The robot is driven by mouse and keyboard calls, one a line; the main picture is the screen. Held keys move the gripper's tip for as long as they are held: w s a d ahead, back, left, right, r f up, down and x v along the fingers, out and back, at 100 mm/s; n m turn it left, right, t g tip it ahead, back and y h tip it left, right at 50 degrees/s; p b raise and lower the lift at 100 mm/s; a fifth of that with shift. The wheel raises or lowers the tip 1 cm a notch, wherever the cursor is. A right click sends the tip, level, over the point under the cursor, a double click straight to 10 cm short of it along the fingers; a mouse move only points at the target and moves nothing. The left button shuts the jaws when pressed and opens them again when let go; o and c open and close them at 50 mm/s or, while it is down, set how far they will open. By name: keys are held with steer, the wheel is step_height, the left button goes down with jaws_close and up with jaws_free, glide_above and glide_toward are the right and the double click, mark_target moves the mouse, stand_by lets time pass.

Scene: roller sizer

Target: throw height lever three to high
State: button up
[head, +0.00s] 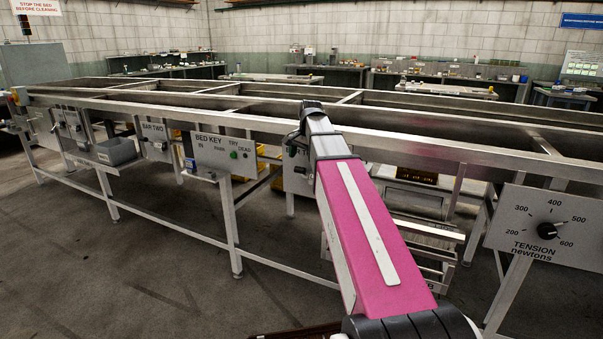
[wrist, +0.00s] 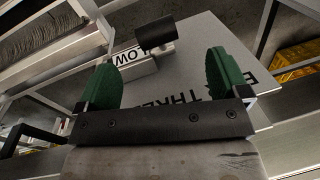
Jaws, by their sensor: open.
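The lever three plate (wrist: 200,50) fills the middle of the wrist view, a grey panel with the word THREE upside down. The lever's dark cylindrical handle (wrist: 157,32) stands out over it, beside a LOW label (wrist: 130,57). My gripper (wrist: 163,66) is open, with a green pad on each side and nothing between them. The handle lies beyond the fingertips, between their lines, and appears apart from both. In the head view a panel (head: 297,176) is mostly hidden behind my pink arm, and my gripper is hidden there. Whether a HIGH label exists is not visible.
A long metal roller frame (head: 420,150) runs across the head view. The BED KEY panel (head: 222,155) and BAR TWO panel (head: 155,140) hang to the left, the TENSION dial panel (head: 545,228) to the right. Yellow crates (wrist: 295,62) sit right in the wrist view.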

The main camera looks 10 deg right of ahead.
mark_target(301, 172)
steer(key=f, duration=0.6)
steer(key=shift+w+a+f, duration=0.3)
steer(key=shift+w+a, duration=0.05)
steer(key=c, duration=1.3)
